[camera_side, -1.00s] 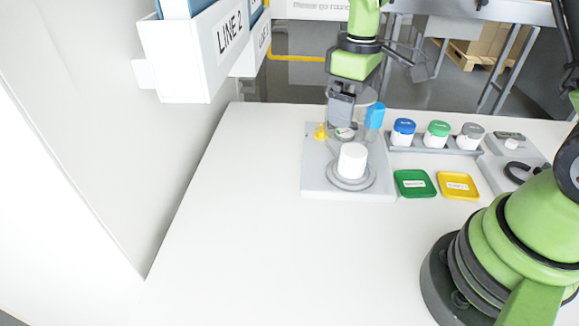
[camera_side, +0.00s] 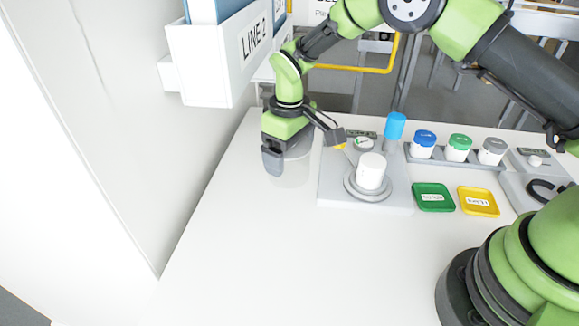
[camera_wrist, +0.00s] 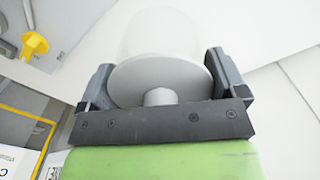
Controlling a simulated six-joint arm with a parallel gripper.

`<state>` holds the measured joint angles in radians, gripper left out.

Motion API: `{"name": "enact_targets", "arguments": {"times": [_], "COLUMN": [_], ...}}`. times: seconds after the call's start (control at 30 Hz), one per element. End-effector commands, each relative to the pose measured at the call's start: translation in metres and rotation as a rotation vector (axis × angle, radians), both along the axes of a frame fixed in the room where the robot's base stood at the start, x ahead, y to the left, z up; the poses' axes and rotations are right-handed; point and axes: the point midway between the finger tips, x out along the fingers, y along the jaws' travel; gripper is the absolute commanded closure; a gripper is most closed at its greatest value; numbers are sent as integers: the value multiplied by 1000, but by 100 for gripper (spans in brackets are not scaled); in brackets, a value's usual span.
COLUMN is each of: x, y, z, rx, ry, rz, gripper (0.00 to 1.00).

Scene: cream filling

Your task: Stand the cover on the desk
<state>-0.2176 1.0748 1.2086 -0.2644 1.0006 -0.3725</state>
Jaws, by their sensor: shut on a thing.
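My gripper (camera_side: 274,160) is left of the grey work plate (camera_side: 385,203), low over the white desk (camera_side: 250,245). It is shut on the cover (camera_wrist: 150,75), a grey disc with a short stub and a clear dome beyond it. In the wrist view the two jaws of my gripper (camera_wrist: 158,80) sit on either side of the disc. In the side view the cover (camera_side: 298,150) is partly hidden behind my gripper, its clear part faint against the desk. I cannot tell whether the dome touches the desk.
A white jar (camera_side: 371,171) stands on the plate, with a blue-topped piece (camera_side: 395,126) behind it. Lidded jars (camera_side: 458,148) stand in a rack to the right; green (camera_side: 433,189) and yellow (camera_side: 478,195) trays lie in front. A LINE 2 bin (camera_side: 215,62) hangs above left. The front desk is clear.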

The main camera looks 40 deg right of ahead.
Motion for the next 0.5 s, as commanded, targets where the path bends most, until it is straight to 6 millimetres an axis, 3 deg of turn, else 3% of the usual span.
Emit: {"name": "enact_targets", "arguments": {"times": [0.23,0.5], "x": [0,0], "y": [0,0], "z": [-34,-36], "rx": [0,1], "ry": [2,-2], "rz": [0,0], "gripper": [35,35]}}
